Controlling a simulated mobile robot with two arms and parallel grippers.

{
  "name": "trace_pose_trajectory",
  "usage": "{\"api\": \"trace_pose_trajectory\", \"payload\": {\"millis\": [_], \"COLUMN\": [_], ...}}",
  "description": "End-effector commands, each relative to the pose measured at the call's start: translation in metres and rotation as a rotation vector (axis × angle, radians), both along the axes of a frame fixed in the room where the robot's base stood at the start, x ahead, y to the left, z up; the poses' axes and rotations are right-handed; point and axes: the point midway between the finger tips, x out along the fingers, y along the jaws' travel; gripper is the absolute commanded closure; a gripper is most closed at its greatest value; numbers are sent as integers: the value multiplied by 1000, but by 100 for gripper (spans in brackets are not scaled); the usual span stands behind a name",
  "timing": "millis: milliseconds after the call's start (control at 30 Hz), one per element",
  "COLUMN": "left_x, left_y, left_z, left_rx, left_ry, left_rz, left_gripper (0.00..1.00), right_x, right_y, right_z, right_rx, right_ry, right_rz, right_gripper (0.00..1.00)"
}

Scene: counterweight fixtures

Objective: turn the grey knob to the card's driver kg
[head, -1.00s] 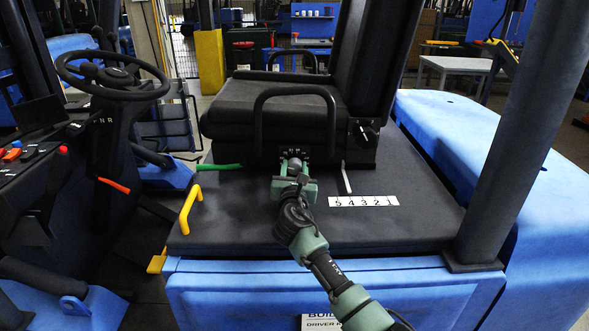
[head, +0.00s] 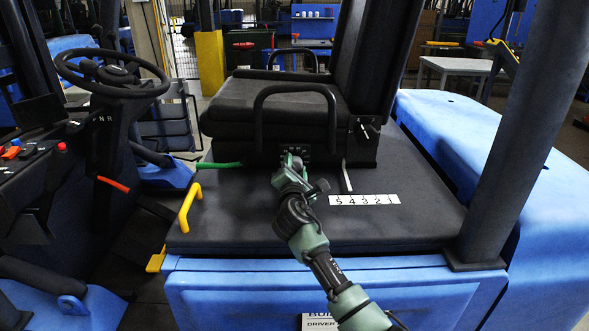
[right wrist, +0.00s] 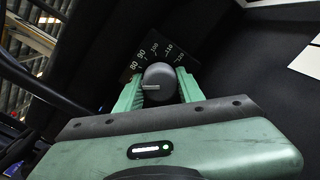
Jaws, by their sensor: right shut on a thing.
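The grey knob (right wrist: 160,78) sits at the base of the seat in front of a black number plate (right wrist: 155,52). A pale line on the knob points to the left in the right wrist view. Several numbers on the plate are small and tilted, so I cannot tell which one the line matches. My right gripper (right wrist: 160,92) is shut on the knob, one green finger on each side. In the head view my right gripper (head: 292,160) is tilted and hides most of the knob. A card (head: 320,322) reading "DRIVER K" is cut off by the bottom edge, its value out of view.
The black seat (head: 275,105) with a looped armrest rises behind the knob. A pale lever (head: 346,178) and a white number strip (head: 364,200) lie to the right. A yellow handle (head: 189,208) and a green lever (head: 218,165) are to the left. The dark deck is otherwise clear.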

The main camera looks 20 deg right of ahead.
Motion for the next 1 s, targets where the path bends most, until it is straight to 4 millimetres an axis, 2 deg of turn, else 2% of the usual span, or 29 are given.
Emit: {"api": "trace_pose_trajectory", "payload": {"millis": [600,1000], "left_x": [1,1], "left_y": [0,0], "left_z": [-21,-29], "left_rx": [0,0], "left_ry": [-2,-2], "left_rz": [-1,-1], "left_gripper": [100,100], "right_x": [0,0], "right_y": [-1,-1], "right_z": [-2,-2], "right_rx": [552,788], "right_ry": [-158,-224], "right_rz": [-3,-3], "right_gripper": [100,100]}}
